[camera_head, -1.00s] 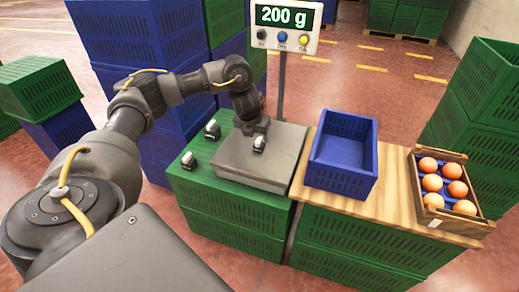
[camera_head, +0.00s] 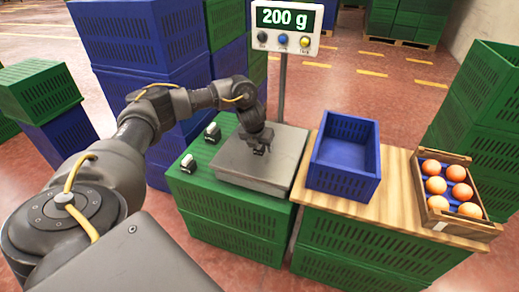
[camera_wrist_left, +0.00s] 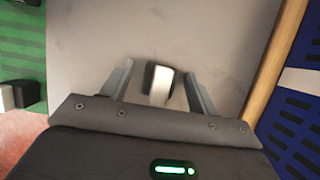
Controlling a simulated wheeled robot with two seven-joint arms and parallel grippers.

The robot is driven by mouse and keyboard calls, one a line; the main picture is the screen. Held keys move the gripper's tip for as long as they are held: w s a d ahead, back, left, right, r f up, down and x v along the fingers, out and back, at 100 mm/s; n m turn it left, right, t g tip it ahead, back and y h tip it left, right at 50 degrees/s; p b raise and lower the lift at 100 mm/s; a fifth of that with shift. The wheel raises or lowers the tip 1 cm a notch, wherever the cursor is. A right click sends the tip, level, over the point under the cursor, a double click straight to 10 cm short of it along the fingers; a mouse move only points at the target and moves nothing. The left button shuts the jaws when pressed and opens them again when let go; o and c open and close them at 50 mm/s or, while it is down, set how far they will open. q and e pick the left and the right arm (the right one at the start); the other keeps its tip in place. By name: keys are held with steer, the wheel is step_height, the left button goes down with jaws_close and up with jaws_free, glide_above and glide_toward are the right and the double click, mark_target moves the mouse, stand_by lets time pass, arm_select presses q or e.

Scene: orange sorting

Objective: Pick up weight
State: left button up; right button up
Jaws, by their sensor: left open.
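A small weight with a light top and dark sides stands on the grey scale plate (camera_head: 240,166). In the left wrist view the weight (camera_wrist_left: 158,84) is between my open left fingers (camera_wrist_left: 155,85), with gaps on both sides. In the head view my left gripper (camera_head: 259,146) is low over the plate and largely hides that weight. Two more weights stand on the green crate left of the plate, one further back (camera_head: 212,133) and one nearer (camera_head: 188,163). The scale display (camera_head: 285,17) reads 200 g. My right gripper does not show.
An empty blue crate (camera_head: 340,182) stands on the wooden board (camera_head: 398,185) right of the scale. A wooden box (camera_head: 437,205) of several oranges stands further right. The scale's post (camera_head: 281,88) rises behind the plate. Blue crates (camera_head: 130,45) are stacked behind my left arm.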

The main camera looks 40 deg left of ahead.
arm_select(q)
steer(key=c, duration=1.1)
steer(key=shift+c, duration=0.4)
steer(key=shift+r, duration=0.55)
step_height(320, 180, up, 3)
steer(key=shift+f+p, duration=0.2)
steer(key=shift+p, duration=0.25)
steer(key=s+a+r+p, duration=0.1)
steer(key=s+r+p, duration=0.1)
steer(key=s+r, duration=0.2)
steer(key=s+a+r+p, duration=0.2)
steer(key=s+r, duration=0.3)
steer(key=s, duration=0.4)
steer(key=shift+s+a+r+p, duration=0.15)
steer(key=shift+s+a+p, duration=0.1)
steer(key=shift+p, duration=0.35)
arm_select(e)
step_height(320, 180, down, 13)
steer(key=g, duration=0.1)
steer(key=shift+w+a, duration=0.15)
